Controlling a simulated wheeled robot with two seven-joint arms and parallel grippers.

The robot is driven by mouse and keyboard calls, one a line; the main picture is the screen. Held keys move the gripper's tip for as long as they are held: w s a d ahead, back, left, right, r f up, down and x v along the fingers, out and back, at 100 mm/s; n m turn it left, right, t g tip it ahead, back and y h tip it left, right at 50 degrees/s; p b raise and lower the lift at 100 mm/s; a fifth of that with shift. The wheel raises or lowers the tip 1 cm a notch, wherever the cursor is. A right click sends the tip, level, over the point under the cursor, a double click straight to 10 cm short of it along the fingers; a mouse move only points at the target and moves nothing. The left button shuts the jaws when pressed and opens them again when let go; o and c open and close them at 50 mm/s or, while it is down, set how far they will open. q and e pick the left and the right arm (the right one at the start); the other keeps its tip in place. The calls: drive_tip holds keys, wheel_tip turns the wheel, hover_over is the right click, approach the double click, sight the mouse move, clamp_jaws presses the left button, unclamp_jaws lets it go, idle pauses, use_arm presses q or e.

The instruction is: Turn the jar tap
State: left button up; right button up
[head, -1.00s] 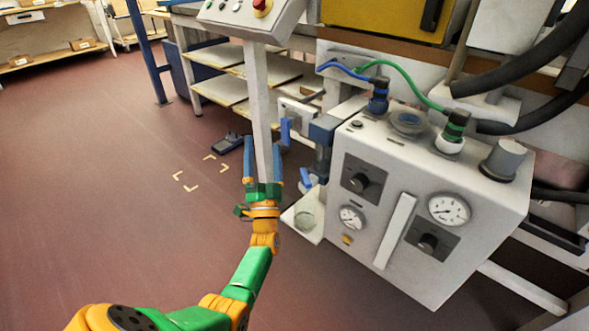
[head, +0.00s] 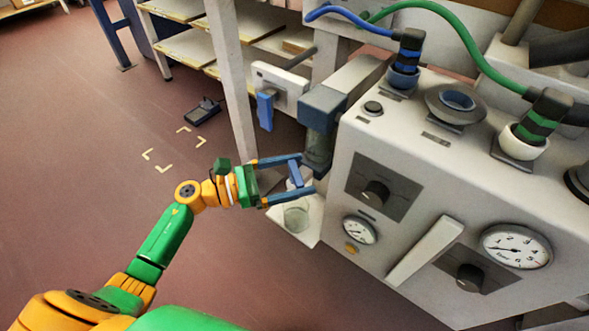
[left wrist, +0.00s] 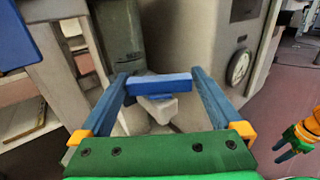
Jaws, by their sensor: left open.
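The jar tap's blue handle (head: 295,173) is a short bar on a pale tap body under the dark cylinder at the cabinet's left side. In the left wrist view the handle (left wrist: 158,84) lies crosswise between the fingertips. My left gripper (head: 306,175) is open, pointing right, with one finger on each side of the handle; I cannot tell if either touches it. A clear glass jar (head: 297,216) stands below on a white ledge (head: 278,230).
The grey cabinet (head: 440,150) with knobs and gauges stands close to the right of the tap. Another blue lever (head: 265,110) on a white plate is above the gripper. A pale post (head: 230,90) rises behind. The floor at left is open.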

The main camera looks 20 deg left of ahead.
use_arm(q)
drive_tip(key=shift+w+d, duration=0.1)
drive_tip(key=shift+w, duration=0.05)
drive_tip(key=shift+c, duration=0.2)
